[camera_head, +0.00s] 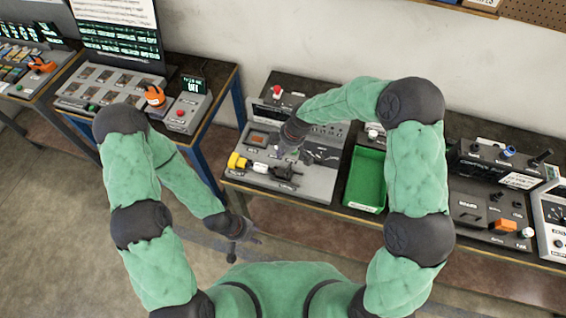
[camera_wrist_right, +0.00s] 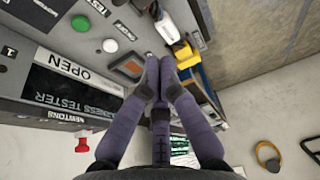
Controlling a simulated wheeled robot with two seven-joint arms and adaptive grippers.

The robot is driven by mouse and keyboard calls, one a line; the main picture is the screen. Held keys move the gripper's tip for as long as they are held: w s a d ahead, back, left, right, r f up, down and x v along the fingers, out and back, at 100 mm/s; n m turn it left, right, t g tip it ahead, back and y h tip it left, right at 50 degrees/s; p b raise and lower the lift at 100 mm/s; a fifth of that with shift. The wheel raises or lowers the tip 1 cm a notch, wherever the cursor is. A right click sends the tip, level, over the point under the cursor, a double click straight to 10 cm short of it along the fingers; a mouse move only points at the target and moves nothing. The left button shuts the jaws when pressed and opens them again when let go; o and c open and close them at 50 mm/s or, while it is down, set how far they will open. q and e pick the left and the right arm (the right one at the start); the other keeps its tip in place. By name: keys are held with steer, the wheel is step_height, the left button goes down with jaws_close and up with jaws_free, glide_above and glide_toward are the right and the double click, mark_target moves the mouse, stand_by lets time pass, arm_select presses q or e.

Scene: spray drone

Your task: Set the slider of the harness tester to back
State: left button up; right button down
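The harness tester (camera_head: 312,183) is a grey console with a sloped panel on the bench at the middle of the head view. In the right wrist view its panel (camera_wrist_right: 75,45) shows large, with a display (camera_wrist_right: 75,68) reading OPEN. I cannot pick out its slider for certain; my fingers cover part of the panel. My right gripper (camera_head: 287,157) is over the panel; in the wrist view its fingertips (camera_wrist_right: 162,68) are together, beside an orange-brown rocker (camera_wrist_right: 130,67), with nothing visible between them. My left gripper (camera_head: 246,249) hangs in front of the bench, fingers apart, empty.
A yellow connector (camera_head: 237,161) lies at the panel's left. A green tray (camera_head: 367,180) stands right of the tester, with more consoles (camera_head: 480,205) beyond. A red button (camera_head: 277,91) rises at the tester's back. Another bench stands at the left; floor between is free.

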glide_above(283, 174)
steer(key=w+a, duration=0.1)
steer(key=a, duration=0.3)
steer(key=f, duration=0.6)
steer(key=f+p, duration=0.1)
steer(key=f, duration=0.2)
steer(key=shift+w+d+f, duration=0.1)
steer(key=shift+d, duration=0.15)
steer(key=d, duration=0.1)
steer(key=d+p, duration=0.1)
steer(key=shift+s+d+r, duration=0.25)
steer(key=shift+s+d, duration=0.35)
steer(key=shift+d, duration=0.2)
steer(key=d, duration=0.2)
steer(key=s+d, duration=0.1)
steer(key=d, duration=0.1)
steer(key=s+d, duration=0.1)
steer(key=d, duration=0.1)
steer(key=shift+d+b, duration=0.25)
steer(key=shift+b, duration=0.1)
steer(key=shift+a, duration=0.1)
